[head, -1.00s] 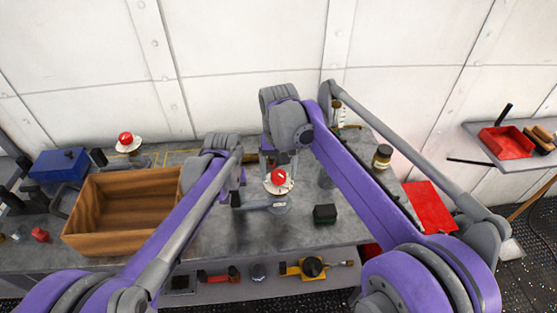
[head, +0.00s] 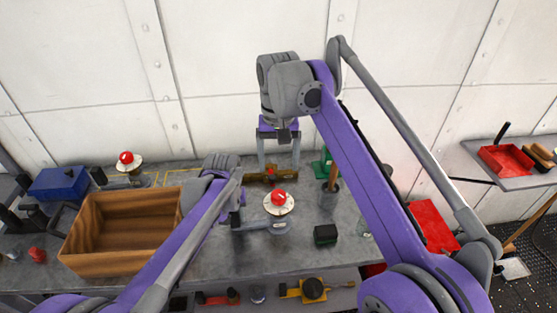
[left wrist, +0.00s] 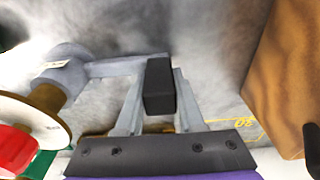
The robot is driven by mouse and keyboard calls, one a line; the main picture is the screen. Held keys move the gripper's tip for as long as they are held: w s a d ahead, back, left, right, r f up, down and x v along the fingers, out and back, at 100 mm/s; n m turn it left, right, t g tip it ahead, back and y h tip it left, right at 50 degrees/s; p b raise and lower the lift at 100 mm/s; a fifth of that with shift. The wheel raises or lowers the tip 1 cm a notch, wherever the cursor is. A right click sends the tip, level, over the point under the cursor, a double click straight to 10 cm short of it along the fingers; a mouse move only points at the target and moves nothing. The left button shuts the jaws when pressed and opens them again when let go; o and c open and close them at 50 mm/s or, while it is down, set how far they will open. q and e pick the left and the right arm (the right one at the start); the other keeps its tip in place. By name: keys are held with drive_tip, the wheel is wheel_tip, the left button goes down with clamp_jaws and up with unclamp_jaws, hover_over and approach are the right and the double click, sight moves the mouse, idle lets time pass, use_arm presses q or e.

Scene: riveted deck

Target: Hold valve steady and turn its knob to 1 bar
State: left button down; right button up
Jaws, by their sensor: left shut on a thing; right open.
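The valve has a red knob (head: 278,198) on a white round dial (head: 268,208), with a grey body and side pipe on the bench. In the left wrist view the dial (left wrist: 35,115) and red knob (left wrist: 14,150) are at the lower left, partly cut off. My left gripper (head: 236,214) is shut on the black block end of the valve's side pipe (left wrist: 110,67); the black block (left wrist: 160,88) sits between its fingers. My right gripper (head: 278,168) is open, behind the knob in the picture and apart from it. The dial's reading is too small to tell.
A second red-knobbed valve (head: 126,160) stands at the back left. A wooden box (head: 80,258) and blue box (head: 58,184) are left. A brass fitting (head: 268,177) lies near my right gripper.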

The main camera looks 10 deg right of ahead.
use_arm(q)
drive_tip(key=shift+c, duration=2.2)
unclamp_jaws()
